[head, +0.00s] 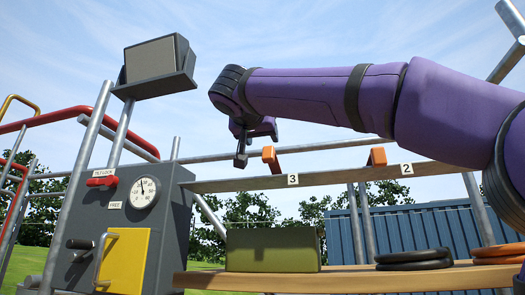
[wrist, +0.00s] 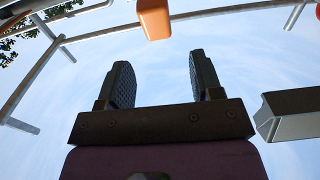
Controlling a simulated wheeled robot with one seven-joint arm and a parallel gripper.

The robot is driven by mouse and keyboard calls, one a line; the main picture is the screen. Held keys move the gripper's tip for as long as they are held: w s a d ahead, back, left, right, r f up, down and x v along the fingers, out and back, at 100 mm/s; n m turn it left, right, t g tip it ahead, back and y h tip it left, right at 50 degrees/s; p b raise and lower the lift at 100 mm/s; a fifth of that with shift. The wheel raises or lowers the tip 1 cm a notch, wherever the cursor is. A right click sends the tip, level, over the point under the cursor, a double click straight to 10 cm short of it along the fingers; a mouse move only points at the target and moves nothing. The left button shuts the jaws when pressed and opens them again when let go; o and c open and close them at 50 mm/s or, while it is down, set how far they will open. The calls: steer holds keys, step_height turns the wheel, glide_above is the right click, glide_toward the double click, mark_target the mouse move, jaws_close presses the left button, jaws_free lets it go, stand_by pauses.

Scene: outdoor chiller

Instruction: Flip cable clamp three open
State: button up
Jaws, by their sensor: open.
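Cable clamp three is a small orange block (head: 270,156) on the grey ledge, above the label "3" (head: 293,180). It looks tilted in the head view. An orange clamp that seems to be the same one shows at the top of the wrist view (wrist: 154,18), beyond my fingertips. My gripper (head: 240,160) hangs just left of the clamp in the head view. In the wrist view my gripper (wrist: 160,62) is open, with two dark ridged fingers apart and only sky between them. The clamp appears apart from the fingers.
A second orange clamp (head: 377,156) sits above label "2" (head: 407,169). A grey cabinet (head: 150,225) with gauge, red handle and yellow door stands left, a boxed lamp (head: 150,60) above it. A green box (head: 272,250) and dark rings (head: 414,258) rest on the lower shelf.

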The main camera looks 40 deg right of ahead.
mark_target(268, 147)
steer(key=x, duration=0.9)
steer(key=shift+f, duration=0.1)
jaws_close()
